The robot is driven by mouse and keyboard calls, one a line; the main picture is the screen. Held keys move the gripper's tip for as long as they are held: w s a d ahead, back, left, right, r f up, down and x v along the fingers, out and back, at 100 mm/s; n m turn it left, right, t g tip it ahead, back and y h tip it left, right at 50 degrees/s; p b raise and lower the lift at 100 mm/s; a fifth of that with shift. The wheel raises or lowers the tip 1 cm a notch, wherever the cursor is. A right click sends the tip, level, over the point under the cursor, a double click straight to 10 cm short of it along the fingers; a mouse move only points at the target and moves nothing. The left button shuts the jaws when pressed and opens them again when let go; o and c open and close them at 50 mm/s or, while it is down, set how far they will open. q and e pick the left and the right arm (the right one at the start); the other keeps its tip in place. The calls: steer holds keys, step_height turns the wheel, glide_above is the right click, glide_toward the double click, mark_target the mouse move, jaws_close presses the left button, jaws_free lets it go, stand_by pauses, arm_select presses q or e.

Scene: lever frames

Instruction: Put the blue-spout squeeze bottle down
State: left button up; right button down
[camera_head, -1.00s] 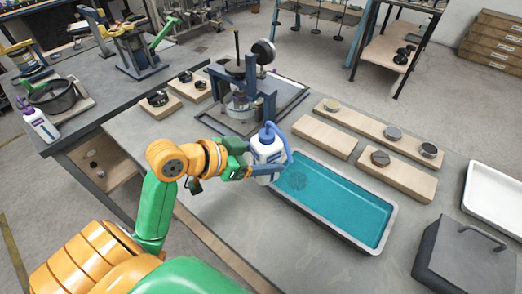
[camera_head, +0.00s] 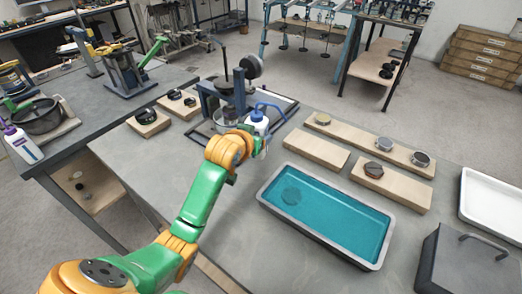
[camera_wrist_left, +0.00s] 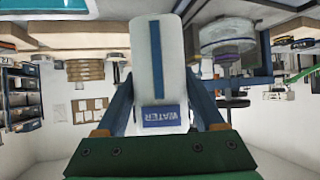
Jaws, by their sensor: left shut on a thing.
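The blue-spout squeeze bottle (camera_head: 258,124) is white with a blue cap and a bent blue spout. It is in front of the dark press-like stand at the back of the grey table. My left gripper (camera_head: 243,152) is shut on it, partly hidden behind my own wrist. In the left wrist view the bottle (camera_wrist_left: 160,60) is between the two blue fingers of the gripper (camera_wrist_left: 160,105), with a blue label reading "WATER". Whether its base touches the table cannot be told. My right gripper is not in view.
The press stand (camera_head: 212,100) on its dark tray is close to the bottle. A tray of teal liquid (camera_head: 275,208) lies to the right, with wooden boards (camera_head: 316,150) behind it. A grey box (camera_head: 470,262) and white tray (camera_head: 492,198) are further right. The table's front left is clear.

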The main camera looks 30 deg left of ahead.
arm_select(q)
steer(key=w+f, duration=0.1)
steer(key=f, duration=0.1)
steer(key=w+f, duration=0.3)
steer(key=shift+a+f+b, duration=0.3)
steer(key=shift+b, duration=0.05)
step_height(320, 180, down, 3)
steer(key=shift+r+p, duration=0.15)
steer(key=shift+p, duration=0.15)
steer(key=o, duration=1)
steer(key=shift+s, duration=0.15)
steer(key=p+v, duration=0.1)
steer(key=v, duration=1)
steer(key=shift+s+d+r+p, duration=0.1)
steer(key=shift+s+r+p, duration=0.1)
steer(key=shift+s+p, duration=0.15)
